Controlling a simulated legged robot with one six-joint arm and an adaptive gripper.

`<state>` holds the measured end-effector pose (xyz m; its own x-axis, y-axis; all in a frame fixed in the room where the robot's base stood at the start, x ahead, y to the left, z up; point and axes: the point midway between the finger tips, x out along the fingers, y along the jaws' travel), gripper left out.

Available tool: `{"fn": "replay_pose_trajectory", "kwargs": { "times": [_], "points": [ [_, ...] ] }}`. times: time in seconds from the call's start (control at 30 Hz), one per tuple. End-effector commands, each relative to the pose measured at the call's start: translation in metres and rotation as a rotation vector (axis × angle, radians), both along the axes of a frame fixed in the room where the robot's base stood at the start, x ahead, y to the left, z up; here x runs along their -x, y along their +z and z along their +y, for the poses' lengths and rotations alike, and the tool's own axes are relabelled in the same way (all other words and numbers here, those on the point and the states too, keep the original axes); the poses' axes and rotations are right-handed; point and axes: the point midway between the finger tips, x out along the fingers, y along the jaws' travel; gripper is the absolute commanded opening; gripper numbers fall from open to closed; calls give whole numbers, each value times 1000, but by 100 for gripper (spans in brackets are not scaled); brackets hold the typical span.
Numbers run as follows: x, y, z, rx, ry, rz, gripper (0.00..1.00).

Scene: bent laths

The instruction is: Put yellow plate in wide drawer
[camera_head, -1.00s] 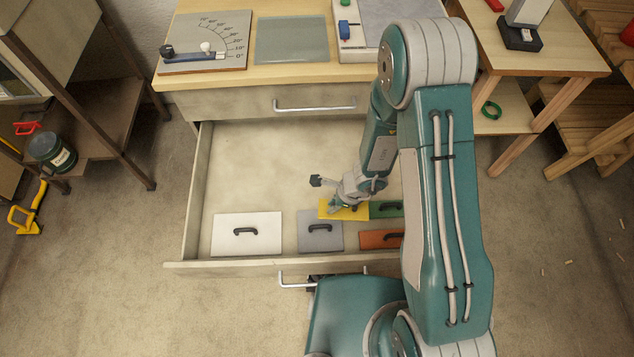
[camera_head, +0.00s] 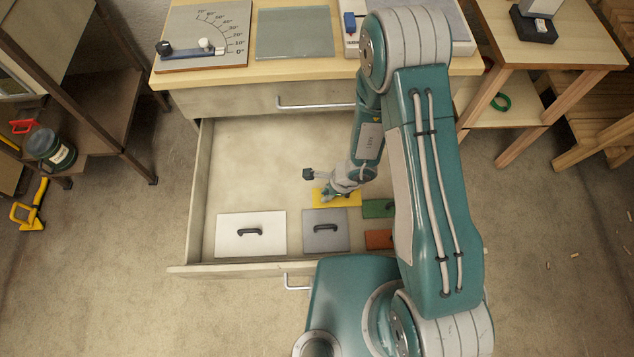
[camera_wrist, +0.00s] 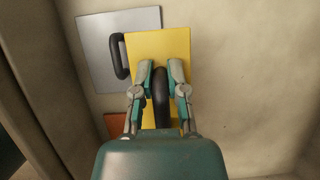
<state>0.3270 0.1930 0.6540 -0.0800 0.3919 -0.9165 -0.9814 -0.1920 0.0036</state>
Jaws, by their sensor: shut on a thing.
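The yellow plate (camera_head: 347,199) is over the open wide drawer (camera_head: 250,160), behind the grey plate and left of the green plate. My gripper (camera_head: 338,194) is shut on its black handle. In the wrist view, the yellow plate (camera_wrist: 163,50) sits between my gripper's fingers (camera_wrist: 161,88), which grip the dark handle (camera_wrist: 162,105). There it overlaps the edge of the grey plate. I cannot tell whether it touches the drawer floor or hangs just above it.
The drawer also holds a white plate (camera_head: 251,243), a grey plate (camera_head: 325,240), a green plate (camera_head: 377,208) and an orange plate (camera_head: 378,240). The back left drawer floor is clear. A worktop (camera_head: 350,74) stands behind, with a closed drawer (camera_head: 235,101) under it.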

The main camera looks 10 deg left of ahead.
Motion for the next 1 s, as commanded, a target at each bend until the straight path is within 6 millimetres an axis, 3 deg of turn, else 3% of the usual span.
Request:
{"fn": "replay_pose_trajectory", "kwargs": {
  "times": [0.1,0.4,0.57,0.8,1.0],
  "points": [
    [-22,-13,17,2,6,-3,0],
    [-54,-58,34,-1,3,0,0],
    [-62,-68,38,-3,2,0,0],
    [-63,-100,42,1,2,1,0],
    [-64,-101,42,1,2,-1,0]
  ]
}}
